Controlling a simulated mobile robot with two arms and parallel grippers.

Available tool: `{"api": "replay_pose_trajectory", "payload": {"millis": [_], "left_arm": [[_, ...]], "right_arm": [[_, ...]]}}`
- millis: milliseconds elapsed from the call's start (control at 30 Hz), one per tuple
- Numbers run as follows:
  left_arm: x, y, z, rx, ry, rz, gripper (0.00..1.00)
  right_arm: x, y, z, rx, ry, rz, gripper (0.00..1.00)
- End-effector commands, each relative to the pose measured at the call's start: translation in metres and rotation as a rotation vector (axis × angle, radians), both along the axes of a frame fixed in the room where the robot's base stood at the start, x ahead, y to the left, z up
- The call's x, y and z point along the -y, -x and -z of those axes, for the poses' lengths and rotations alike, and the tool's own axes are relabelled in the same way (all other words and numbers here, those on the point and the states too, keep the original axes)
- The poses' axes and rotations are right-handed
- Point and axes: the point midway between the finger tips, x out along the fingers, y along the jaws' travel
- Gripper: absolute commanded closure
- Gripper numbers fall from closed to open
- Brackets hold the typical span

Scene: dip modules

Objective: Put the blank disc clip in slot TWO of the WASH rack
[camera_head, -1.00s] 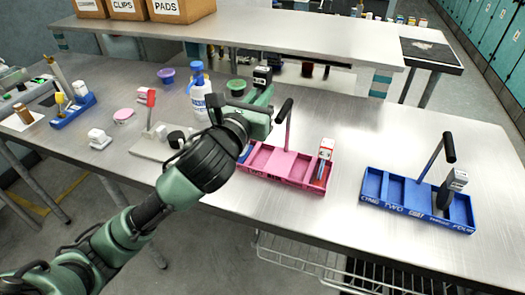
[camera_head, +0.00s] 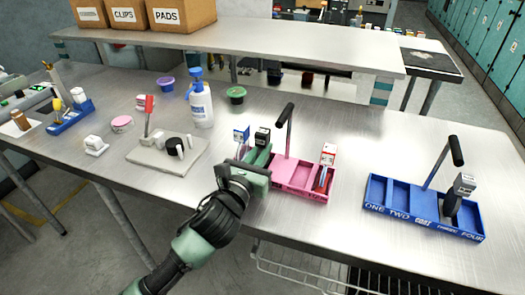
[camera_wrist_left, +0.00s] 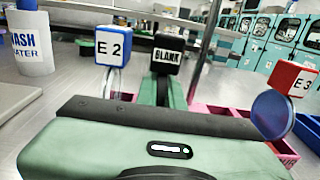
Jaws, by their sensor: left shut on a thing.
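The blank disc clip shows a black head marked BLANK in the left wrist view (camera_wrist_left: 168,52) and a dark head in the head view (camera_head: 262,137). My left gripper (camera_head: 257,158) is shut on it, its green fingers around the clip's lower part. It is at the left end of the pink rack (camera_head: 305,193), beside the blue-headed E 2 clip (camera_head: 241,135). A red-headed E 3 clip (camera_head: 328,155) stands at the pink rack's right end. My gripper hides the pink rack's left slots and front label, so I cannot tell whether the blank clip touches the rack.
A blue rack (camera_head: 413,222) at right holds a grey-headed clip (camera_head: 464,185) towards its right end; its left slots are empty. Both racks have tall handles. A WASH WATER bottle (camera_head: 201,104) and a grey board (camera_head: 150,154) stand left. Bare table lies between the racks.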

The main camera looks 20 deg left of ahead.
Motion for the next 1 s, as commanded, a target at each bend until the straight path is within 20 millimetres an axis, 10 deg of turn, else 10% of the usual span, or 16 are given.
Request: {"api": "replay_pose_trajectory", "payload": {"millis": [233, 333, 700, 1000], "left_arm": [[0.0, 0.0, 0.003, 0.0, -0.001, 0.0, 1.0], [0.0, 0.0, 0.002, 0.0, -0.001, 0.0, 0.7], [0.0, 0.0, -0.003, 0.001, 0.001, 0.001, 0.7], [-0.004, 0.054, 0.002, -0.003, -0.002, 0.002, 0.7]], "right_arm": [[0.0, 0.0, 0.001, 0.0, 0.0, 0.0, 0.64], [0.0, 0.0, 0.0, 0.0, 0.0, 0.0, 0.64], [-0.001, 0.0, -0.001, 0.0, -0.002, 0.0, 0.64], [-0.004, 0.0, 0.005, 0.0, -0.004, 0.0, 0.64]]}}
